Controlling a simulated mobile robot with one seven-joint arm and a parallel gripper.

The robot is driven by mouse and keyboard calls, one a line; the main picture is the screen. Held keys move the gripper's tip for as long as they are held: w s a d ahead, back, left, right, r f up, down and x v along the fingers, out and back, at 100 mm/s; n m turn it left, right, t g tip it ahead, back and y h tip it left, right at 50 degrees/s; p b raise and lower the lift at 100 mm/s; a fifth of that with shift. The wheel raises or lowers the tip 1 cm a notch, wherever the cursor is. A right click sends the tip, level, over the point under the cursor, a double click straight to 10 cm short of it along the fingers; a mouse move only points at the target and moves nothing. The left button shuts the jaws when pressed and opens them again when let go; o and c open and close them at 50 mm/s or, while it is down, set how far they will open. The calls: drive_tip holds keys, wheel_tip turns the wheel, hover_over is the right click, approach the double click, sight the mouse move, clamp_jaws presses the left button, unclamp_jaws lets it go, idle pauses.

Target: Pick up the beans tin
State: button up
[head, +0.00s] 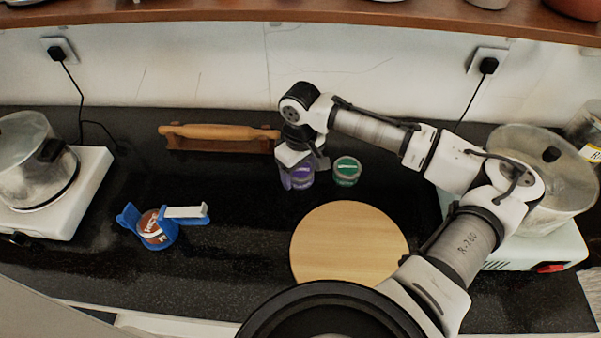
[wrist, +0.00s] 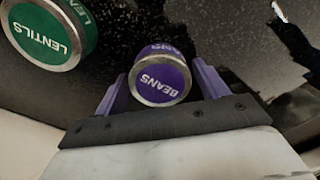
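The beans tin (wrist: 160,78) has a purple label and a silver rim. In the wrist view it lies between the two purple fingers of my gripper (wrist: 160,82), one finger on each side. The fingers are set wide apart and look open, with at most a narrow gap beside the tin; contact is hard to judge. In the head view my gripper (head: 297,178) is down at the counter, and the purple beans tin (head: 303,178) shows partly behind it, just left of the green lentils tin.
The lentils tin (head: 347,170) stands close on the right. A round wooden board (head: 348,245) lies in front. A rolling pin on a rack (head: 220,134) is behind left. Pots on hobs flank the counter.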

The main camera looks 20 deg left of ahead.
drive_tip(key=c, duration=0.9)
drive_tip(key=shift+o, duration=0.2)
drive_tip(key=shift+r, duration=0.15)
